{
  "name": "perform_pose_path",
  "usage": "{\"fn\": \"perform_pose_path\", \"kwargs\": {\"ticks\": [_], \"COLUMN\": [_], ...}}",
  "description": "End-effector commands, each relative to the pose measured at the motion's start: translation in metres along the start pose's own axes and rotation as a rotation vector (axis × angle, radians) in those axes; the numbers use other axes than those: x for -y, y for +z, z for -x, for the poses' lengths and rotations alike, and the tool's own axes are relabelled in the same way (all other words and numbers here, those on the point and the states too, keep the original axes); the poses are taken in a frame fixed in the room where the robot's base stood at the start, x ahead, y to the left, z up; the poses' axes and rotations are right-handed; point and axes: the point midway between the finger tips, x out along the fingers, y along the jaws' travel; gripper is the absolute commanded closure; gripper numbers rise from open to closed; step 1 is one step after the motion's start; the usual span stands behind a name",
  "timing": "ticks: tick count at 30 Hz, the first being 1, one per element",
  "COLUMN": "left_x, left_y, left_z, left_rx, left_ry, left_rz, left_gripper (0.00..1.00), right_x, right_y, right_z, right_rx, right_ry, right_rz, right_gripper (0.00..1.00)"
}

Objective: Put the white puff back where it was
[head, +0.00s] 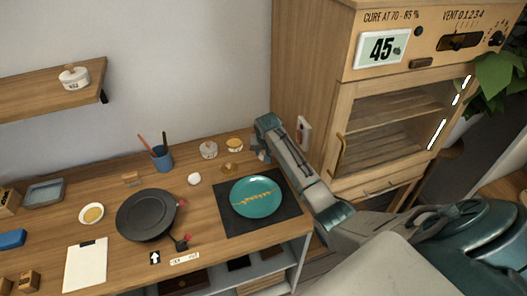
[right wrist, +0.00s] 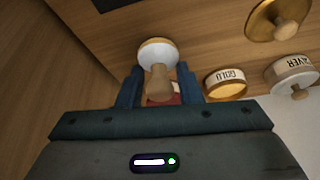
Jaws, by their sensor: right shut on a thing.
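My right gripper (head: 260,154) reaches over the back right of the wooden bench. In the right wrist view its two blue fingers (right wrist: 159,84) are shut around the wooden handle of the white puff (right wrist: 158,51). The puff shows as a round white pad with a tan rim, beyond the fingertips. I cannot tell whether it touches the bench. In the head view the puff is hidden or too small to make out at the gripper. My left gripper is not in view.
An open gold-labelled jar (right wrist: 226,84) stands close right of the fingers, with a lidded jar (right wrist: 292,75) and brass lid (right wrist: 275,20) beyond. A teal plate (head: 257,197) with a gold seam, a small white round thing (head: 194,179) and a black pan (head: 147,214) lie nearby.

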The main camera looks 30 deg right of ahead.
Motion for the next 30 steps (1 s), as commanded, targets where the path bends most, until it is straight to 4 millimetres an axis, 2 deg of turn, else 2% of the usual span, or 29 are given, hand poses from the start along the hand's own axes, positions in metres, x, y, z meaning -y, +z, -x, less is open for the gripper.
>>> {"fn": "perform_pose_path", "kwargs": {"ticks": [1,3,15,16,19,30], "left_x": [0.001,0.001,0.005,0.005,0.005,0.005], "left_y": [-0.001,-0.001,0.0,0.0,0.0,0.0], "left_z": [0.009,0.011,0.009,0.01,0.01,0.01], "left_rx": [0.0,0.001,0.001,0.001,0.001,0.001], "left_ry": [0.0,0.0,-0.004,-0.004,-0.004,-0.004], "left_rz": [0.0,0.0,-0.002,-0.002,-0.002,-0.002], "left_gripper": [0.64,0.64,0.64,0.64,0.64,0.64], "right_x": [0.0,0.0,0.0,0.0,0.0,0.0], "right_y": [0.003,0.005,0.009,0.009,0.009,0.007], "right_z": [-0.003,-0.011,-0.019,-0.019,-0.019,-0.014], "right_rx": [0.004,0.003,0.001,0.0,0.0,-0.001], "right_ry": [0.001,0.001,0.001,0.0,0.0,0.0], "right_rz": [0.0,0.0,0.0,0.0,0.0,0.0], "right_gripper": [0.86,0.86,0.86,0.64,0.46,0.46]}}
